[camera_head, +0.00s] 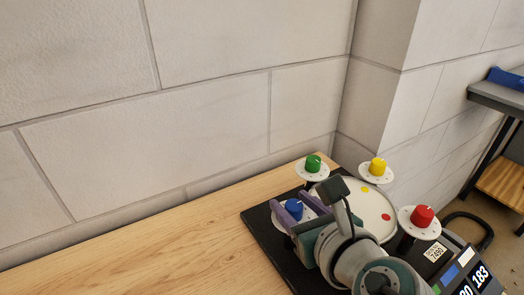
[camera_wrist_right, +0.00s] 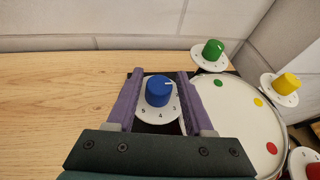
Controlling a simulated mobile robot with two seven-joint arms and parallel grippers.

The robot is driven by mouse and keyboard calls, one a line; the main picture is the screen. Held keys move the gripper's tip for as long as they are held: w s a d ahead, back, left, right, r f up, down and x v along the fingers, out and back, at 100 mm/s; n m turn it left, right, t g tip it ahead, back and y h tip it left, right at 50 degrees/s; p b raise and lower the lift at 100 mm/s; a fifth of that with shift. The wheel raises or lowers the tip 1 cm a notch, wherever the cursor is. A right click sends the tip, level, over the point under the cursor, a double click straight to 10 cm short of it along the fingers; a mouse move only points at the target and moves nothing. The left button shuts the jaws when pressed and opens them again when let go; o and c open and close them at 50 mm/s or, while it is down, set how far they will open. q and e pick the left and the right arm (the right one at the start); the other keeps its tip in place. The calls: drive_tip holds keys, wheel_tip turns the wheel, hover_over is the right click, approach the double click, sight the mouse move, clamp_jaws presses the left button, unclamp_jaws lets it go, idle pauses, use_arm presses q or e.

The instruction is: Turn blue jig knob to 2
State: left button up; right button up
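The blue knob (camera_head: 294,208) sits on a white numbered dial at the left of the black jig. In the right wrist view the blue knob (camera_wrist_right: 159,91) has a white pointer line toward its upper right, and the dial (camera_wrist_right: 160,115) shows 3, 4 and 5 along its near edge. My right gripper (camera_head: 300,208) is open, its purple fingers on either side of the blue knob, with visible gaps in the wrist view (camera_wrist_right: 159,92). The number at the pointer is too small to read and partly hidden by a finger. My left gripper is not in view.
A green knob (camera_head: 313,163), yellow knob (camera_head: 377,166) and red knob (camera_head: 422,216) stand on their own dials around the white drum (camera_head: 377,205). A box with a number display (camera_head: 470,275) is at lower right. The wooden bench (camera_head: 160,250) is clear on the left.

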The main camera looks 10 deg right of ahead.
drive_tip(key=shift+o, duration=0.9)
drive_tip(key=p+v, duration=0.3)
drive_tip(key=v, duration=0.7)
drive_tip(key=shift+f, duration=0.1)
